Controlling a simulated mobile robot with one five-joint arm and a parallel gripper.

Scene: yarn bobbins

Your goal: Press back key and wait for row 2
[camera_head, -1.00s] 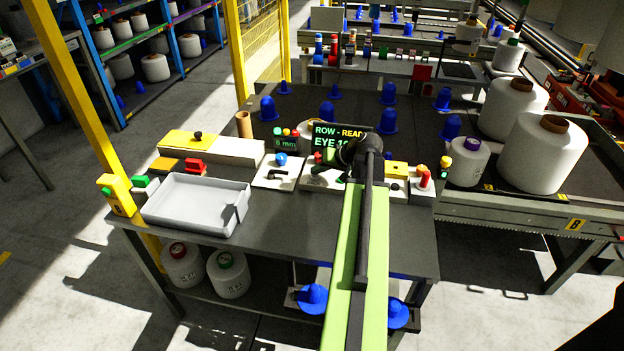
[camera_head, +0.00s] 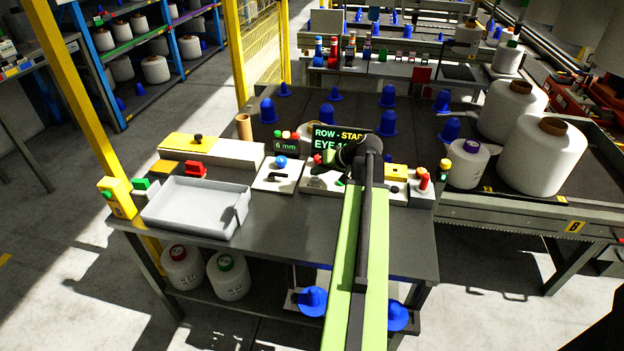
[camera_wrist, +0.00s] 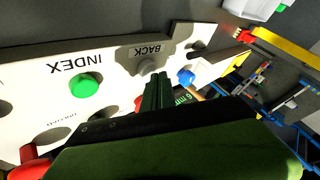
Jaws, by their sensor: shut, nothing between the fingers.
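The white key panel (camera_wrist: 60,95) fills much of the wrist view, with upside-down INDEX and BACK labels. The grey back key (camera_wrist: 147,67) lies by the BACK label. A green key (camera_wrist: 85,85) lies by INDEX. My gripper (camera_wrist: 160,82) is shut and empty, its fingertips right at the back key; I cannot tell whether they touch it. In the head view my gripper (camera_head: 333,158) is over the panel, and my arm hides part of it. The display (camera_head: 326,138) reads "ROW - START" and "EYE 1", the rest hidden by my arm.
A grey tray (camera_head: 190,222) lies on the left of the bench. A blue knob (camera_head: 281,160) on a white plate is left of the panel. A red-topped post (camera_head: 424,180) stands to the right. Large white bobbins (camera_head: 545,155) stand further right.

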